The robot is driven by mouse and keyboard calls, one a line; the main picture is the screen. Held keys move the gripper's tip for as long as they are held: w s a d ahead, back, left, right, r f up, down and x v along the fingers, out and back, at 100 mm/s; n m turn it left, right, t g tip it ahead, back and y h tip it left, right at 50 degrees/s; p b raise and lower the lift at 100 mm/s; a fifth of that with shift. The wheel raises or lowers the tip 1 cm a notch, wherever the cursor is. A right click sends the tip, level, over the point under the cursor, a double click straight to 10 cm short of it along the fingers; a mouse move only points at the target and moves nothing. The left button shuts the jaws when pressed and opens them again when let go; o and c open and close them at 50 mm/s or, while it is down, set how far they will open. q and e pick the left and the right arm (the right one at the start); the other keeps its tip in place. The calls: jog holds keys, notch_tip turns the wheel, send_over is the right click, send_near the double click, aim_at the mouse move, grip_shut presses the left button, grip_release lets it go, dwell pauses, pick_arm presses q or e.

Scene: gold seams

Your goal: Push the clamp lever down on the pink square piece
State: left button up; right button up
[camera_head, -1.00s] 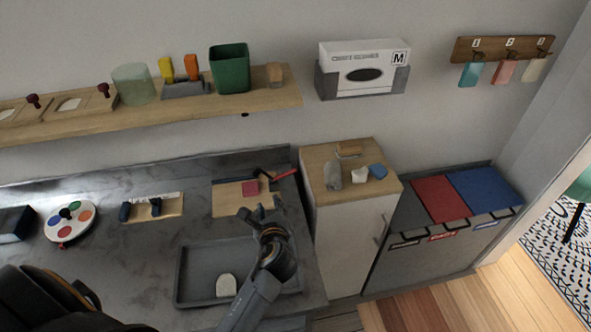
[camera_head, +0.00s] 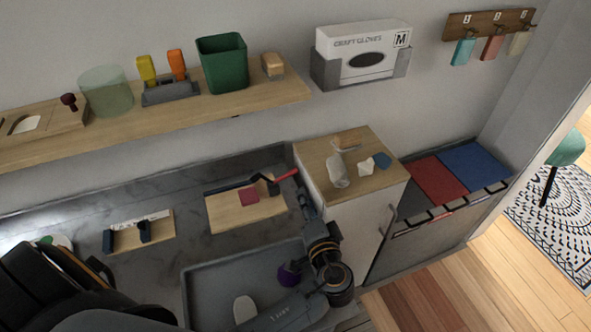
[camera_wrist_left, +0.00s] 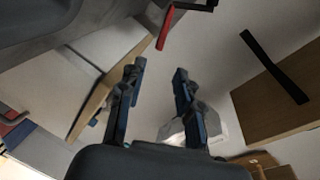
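The pink square piece (camera_head: 249,196) lies on a wooden board (camera_head: 228,217) on the grey counter. The clamp sits at the board's back edge, with a black bar (camera_head: 232,184) reaching left behind the piece and a red-ended lever (camera_head: 285,175) sticking out right. A red handle (camera_wrist_left: 165,28) shows at the top of the left wrist view. My left gripper (camera_head: 307,205) is right of the board, near the cabinet and in front of the red end. Its fingers are apart and empty in the wrist view (camera_wrist_left: 158,88).
The white cabinet (camera_head: 352,215) with a wooden top stands close right of my left gripper. A grey tray (camera_head: 215,274) lies in front of the board. A small fixture on a wooden base (camera_head: 158,236) stands left. A wooden shelf (camera_head: 190,112) runs above the counter.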

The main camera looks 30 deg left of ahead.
aim_at(294, 170)
pick_arm(q)
jog(key=p+x, duration=0.2)
jog(key=x, duration=1)
jog(key=shift+w, duration=0.15)
jog(key=shift+w+a, duration=0.25)
jog(key=shift+f, duration=0.1)
grip_shut()
